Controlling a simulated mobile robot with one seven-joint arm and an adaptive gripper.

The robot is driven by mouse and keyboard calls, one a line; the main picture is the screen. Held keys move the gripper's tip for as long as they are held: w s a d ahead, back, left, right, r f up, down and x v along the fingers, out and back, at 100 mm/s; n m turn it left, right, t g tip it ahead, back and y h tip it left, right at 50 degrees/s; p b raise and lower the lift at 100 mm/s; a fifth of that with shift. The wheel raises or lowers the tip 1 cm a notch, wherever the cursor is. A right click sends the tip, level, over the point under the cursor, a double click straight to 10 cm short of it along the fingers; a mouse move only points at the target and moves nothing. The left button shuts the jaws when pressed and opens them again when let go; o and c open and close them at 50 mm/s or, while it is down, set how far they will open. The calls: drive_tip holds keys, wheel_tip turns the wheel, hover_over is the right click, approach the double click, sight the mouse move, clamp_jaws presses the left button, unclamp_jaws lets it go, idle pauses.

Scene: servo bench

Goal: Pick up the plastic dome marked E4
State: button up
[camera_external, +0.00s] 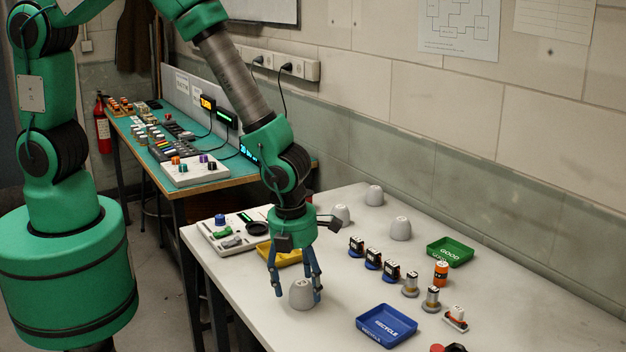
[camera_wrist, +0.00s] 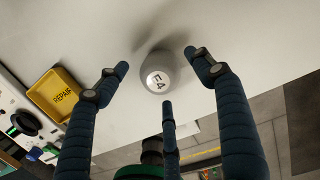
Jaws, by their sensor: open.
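The plastic dome marked E4 (camera_wrist: 158,76) is light grey and stands on the white table. Its black marking faces my wrist camera. It also shows in the external view (camera_external: 301,294) near the table's front edge. My gripper (camera_external: 297,285) points down over it with blue fingers spread and open. In the wrist view, the fingertips (camera_wrist: 160,73) spread around the dome with visible gaps on the left and right. I cannot tell whether the lower middle finger touches it.
Other grey domes (camera_external: 400,229) stand farther back. A blue RECYCLE tray (camera_external: 386,326), a green GOOD tray (camera_external: 450,251) and several small components (camera_external: 391,271) are to the right. A yellow REPAIR tray (camera_wrist: 59,94) lies left of the gripper in the wrist view.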

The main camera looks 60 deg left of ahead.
drive_tip(key=shift+w+f, duration=0.1)
drive_tip(key=shift+f, duration=0.5)
drive_tip(key=c, duration=1.2)
drive_tip(key=shift+r, duration=0.1)
drive_tip(key=shift+r, duration=0.55)
wheel_tip(320, 180, up, 2)
drive_tip(key=shift+r+p, duration=0.1)
drive_tip(key=shift+p, duration=0.2)
drive_tip(key=s+a, duration=0.3)
drive_tip(key=s, duration=0.1)
drive_tip(key=s+a+r, duration=0.1)
drive_tip(key=s+a, duration=0.2)
drive_tip(key=s, duration=0.1)
drive_tip(key=s+a+p, duration=0.1)
drive_tip(key=s+a, duration=0.2)
drive_tip(key=s, duration=0.1)
drive_tip(key=shift+s+a+r, duration=0.25)
drive_tip(key=shift+s+a, duration=0.1)
drive_tip(key=shift+s, duration=0.05)
